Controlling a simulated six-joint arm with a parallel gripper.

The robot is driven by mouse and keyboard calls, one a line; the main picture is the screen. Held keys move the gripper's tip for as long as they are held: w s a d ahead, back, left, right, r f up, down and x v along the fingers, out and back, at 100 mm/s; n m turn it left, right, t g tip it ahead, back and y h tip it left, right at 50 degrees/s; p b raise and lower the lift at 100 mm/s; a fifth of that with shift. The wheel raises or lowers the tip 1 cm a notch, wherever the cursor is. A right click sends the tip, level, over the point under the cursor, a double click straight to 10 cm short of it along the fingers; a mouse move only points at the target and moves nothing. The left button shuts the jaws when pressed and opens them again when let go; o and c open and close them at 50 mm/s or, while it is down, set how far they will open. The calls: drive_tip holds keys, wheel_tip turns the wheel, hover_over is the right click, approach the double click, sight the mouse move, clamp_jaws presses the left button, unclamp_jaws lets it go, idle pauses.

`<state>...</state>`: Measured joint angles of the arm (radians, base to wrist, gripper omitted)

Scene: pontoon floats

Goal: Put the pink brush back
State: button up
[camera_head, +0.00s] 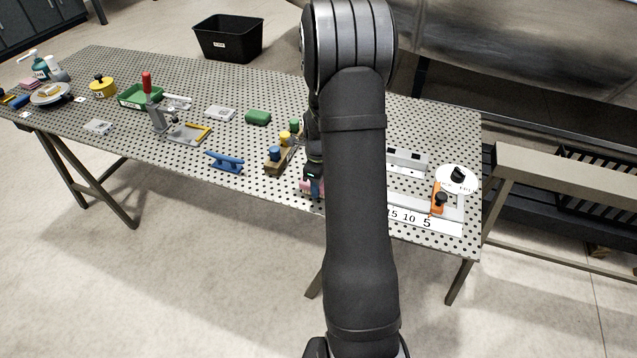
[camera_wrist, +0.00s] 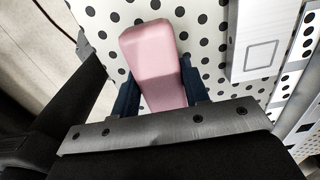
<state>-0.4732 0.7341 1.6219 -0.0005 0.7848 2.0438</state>
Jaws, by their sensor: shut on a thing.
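The pink brush (camera_wrist: 155,62) shows in the wrist view as a pale pink block with rounded edges. My gripper (camera_wrist: 158,82) is shut on it, with a dark blue finger on each side. In the head view only a bit of the pink brush (camera_head: 308,187) shows below my gripper (camera_head: 313,172), near the front edge of the table; my arm hides the rest. I cannot tell whether the brush touches the table. Any bristles are hidden.
The perforated table (camera_head: 200,95) holds a wooden block with coloured knobs (camera_head: 276,161) and a blue handle (camera_head: 225,162) left of my gripper. Right of my arm are a grey block (camera_head: 408,159), an orange clamp (camera_head: 439,198) and a number scale (camera_head: 430,222). A light plate with a square outline (camera_wrist: 262,56) lies right of the brush.

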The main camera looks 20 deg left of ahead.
drive_tip(key=o, duration=1)
drive_tip(key=shift+f, duration=0.1)
wheel_tip(320, 180, up, 12)
wheel_tip(320, 180, down, 12)
drive_tip(key=shift+f, duration=0.1)
wheel_tip(320, 180, up, 3)
drive_tip(key=shift+f, duration=0.1)
drive_tip(key=shift+r, duration=0.75)
